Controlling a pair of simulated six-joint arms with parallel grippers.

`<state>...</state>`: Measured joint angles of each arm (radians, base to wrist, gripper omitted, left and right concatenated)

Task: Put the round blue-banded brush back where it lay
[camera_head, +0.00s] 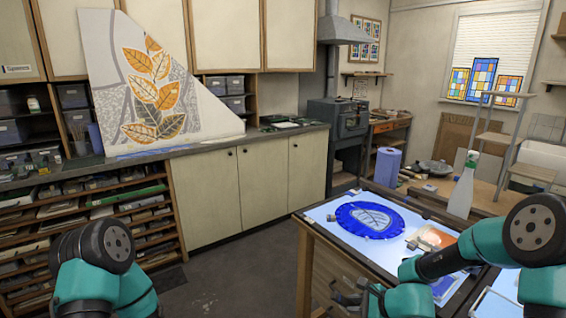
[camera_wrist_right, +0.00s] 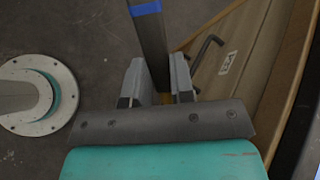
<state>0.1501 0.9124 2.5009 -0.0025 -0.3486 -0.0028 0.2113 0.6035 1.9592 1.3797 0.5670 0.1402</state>
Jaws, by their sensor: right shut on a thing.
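My right gripper (camera_wrist_right: 158,85) is shut on a dark flat-looking handle with a blue band, the blue-banded brush (camera_wrist_right: 151,40). In the wrist view the brush runs up from between the fingers and out of the top edge, so its far end is hidden. In the head view the right gripper (camera_head: 348,295) is low, beside the front left edge of the light table (camera_head: 318,213). The brush cannot be made out there. My left arm shows at the lower left, but its gripper is out of the picture.
On the light table lie a round blue glass piece with a leaf pattern (camera_head: 369,219) and an orange piece (camera_head: 437,238).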

